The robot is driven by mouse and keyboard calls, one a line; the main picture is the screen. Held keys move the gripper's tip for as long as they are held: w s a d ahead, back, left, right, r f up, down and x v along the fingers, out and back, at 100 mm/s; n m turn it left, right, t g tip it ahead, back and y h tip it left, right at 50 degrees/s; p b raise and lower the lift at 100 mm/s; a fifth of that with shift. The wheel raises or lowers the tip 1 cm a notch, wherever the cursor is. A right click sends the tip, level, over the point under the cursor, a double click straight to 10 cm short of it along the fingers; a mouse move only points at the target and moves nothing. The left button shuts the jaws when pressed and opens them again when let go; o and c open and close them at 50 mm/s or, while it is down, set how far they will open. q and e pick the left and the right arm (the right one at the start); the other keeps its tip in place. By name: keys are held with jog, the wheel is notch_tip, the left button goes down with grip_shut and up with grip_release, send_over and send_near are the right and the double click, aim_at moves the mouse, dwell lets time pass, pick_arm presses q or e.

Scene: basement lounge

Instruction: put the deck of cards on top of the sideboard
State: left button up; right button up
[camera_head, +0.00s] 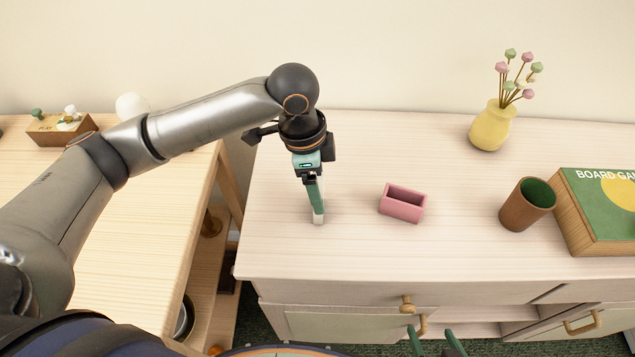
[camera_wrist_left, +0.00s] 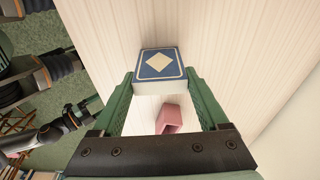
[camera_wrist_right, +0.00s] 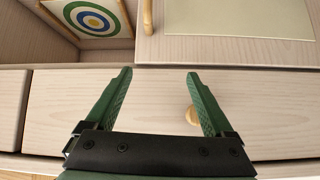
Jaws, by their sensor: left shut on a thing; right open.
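The deck of cards (camera_wrist_left: 160,65) is blue with a white diamond on its face. My left gripper (camera_wrist_left: 160,85) is shut on it, one finger on each side. In the head view, the left gripper (camera_head: 317,200) points down over the left part of the pale wooden sideboard (camera_head: 350,250), and the deck shows as a small pale end (camera_head: 318,217) at its fingertips. I cannot tell whether the deck touches the sideboard top. My right gripper (camera_head: 435,335) is open and empty, low in front of the sideboard; in the right wrist view (camera_wrist_right: 158,80) it faces a drawer front.
On the sideboard stand a pink open box (camera_head: 403,206), a brown cup (camera_head: 527,204), a board game box (camera_head: 597,215) and a yellow vase (camera_head: 492,127) with flowers. The top around the deck is clear. A wooden table (camera_head: 130,240) stands at left, across a gap.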

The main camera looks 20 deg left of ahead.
pick_arm(q)
jog(key=o, duration=1.3)
notch_tip(320, 180, up, 12)
jog(key=a+p, duration=0.1)
jog(key=shift+s+a, duration=0.25)
jog(key=shift+a, duration=0.1)
